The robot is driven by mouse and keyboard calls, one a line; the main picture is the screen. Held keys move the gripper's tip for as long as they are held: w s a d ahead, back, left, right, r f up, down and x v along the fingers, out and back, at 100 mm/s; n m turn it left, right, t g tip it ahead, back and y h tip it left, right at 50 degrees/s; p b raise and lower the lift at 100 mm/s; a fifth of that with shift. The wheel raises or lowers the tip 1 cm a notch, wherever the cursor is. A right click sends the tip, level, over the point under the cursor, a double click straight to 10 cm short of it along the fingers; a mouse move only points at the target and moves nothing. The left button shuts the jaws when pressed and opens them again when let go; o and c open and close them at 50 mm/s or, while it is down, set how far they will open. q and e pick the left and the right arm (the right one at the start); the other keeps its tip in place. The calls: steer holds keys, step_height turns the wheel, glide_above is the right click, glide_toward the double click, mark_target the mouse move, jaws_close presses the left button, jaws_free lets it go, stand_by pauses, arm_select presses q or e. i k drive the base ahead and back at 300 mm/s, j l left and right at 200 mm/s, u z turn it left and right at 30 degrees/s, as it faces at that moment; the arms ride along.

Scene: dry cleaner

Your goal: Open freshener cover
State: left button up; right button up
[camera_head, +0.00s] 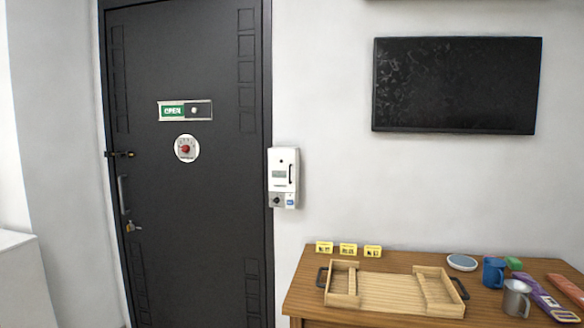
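A white wall-mounted box (283,172), which looks like the freshener, hangs on the wall just right of the dark door. Its front cover appears shut, with a dark vertical handle on the right side of the front. A dark round knob and a small blue mark sit on its lower part. Neither of my grippers is in view.
A wooden table (304,296) at the lower right holds a wooden tray (390,293), yellow cards (348,249), a blue mug (493,271) and a grey mug (516,298). A dark door (190,230) stands left of the box. A black screen (455,85) hangs above the table.

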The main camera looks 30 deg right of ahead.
mark_target(283, 162)
steer(key=i+l+z, duration=0.2)
steer(key=z, duration=0.2)
steer(key=i+l+z, duration=0.1)
steer(key=z, duration=0.3)
steer(key=i+z, duration=0.35)
steer(key=k+l, duration=0.05)
